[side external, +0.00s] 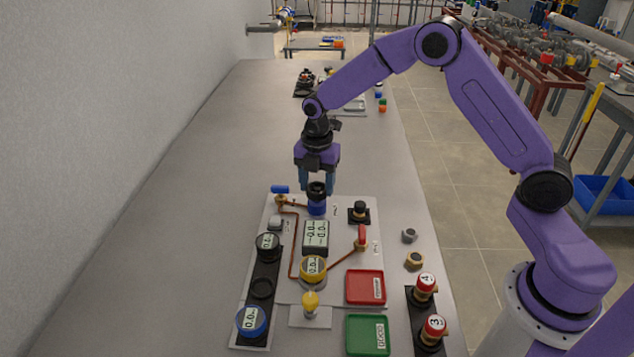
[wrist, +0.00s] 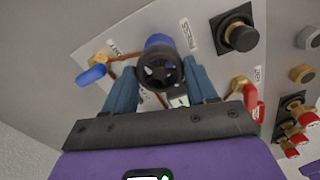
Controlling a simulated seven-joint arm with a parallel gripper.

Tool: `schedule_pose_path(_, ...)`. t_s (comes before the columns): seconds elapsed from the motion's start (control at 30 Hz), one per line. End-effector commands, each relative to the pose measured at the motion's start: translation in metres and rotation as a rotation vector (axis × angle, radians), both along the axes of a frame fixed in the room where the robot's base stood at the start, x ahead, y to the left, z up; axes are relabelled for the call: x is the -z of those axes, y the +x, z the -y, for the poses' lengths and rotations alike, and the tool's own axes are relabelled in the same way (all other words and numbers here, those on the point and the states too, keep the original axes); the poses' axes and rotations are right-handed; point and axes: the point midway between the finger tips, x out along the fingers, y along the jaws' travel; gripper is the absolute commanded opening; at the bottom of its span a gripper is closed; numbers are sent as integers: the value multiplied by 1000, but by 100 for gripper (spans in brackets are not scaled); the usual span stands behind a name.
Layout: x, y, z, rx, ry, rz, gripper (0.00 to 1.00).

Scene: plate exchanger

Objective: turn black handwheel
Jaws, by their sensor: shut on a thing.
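The black handwheel (side external: 317,189) sits on top of a blue body (side external: 316,207) at the back of the light panel (side external: 345,212). In the wrist view the handwheel (wrist: 160,68) is a black spoked wheel seen from above. My gripper (side external: 318,186) points down over it, with one blue-grey finger on each side. In the wrist view the two fingers of my gripper (wrist: 162,85) flank the wheel, shut on its rim. The exact contact points are partly hidden.
A blue lever (wrist: 90,75) is left of the wheel, and a red lever (side external: 362,236) is nearer the camera. A black knob (side external: 360,210) stands close on the right. Gauges, a red tray (side external: 365,287) and a green tray (side external: 367,335) lie in front. The table left of the panel is clear.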

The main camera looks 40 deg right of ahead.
Motion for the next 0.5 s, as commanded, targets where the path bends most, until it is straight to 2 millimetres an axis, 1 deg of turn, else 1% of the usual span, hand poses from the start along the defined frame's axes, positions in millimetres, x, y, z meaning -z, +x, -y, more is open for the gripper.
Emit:
schedule_pose_path(0.27,-1,0,0,119,-1,-2,26)
schedule_pose_path(0.5,-1,0,0,324,-1,0,26)
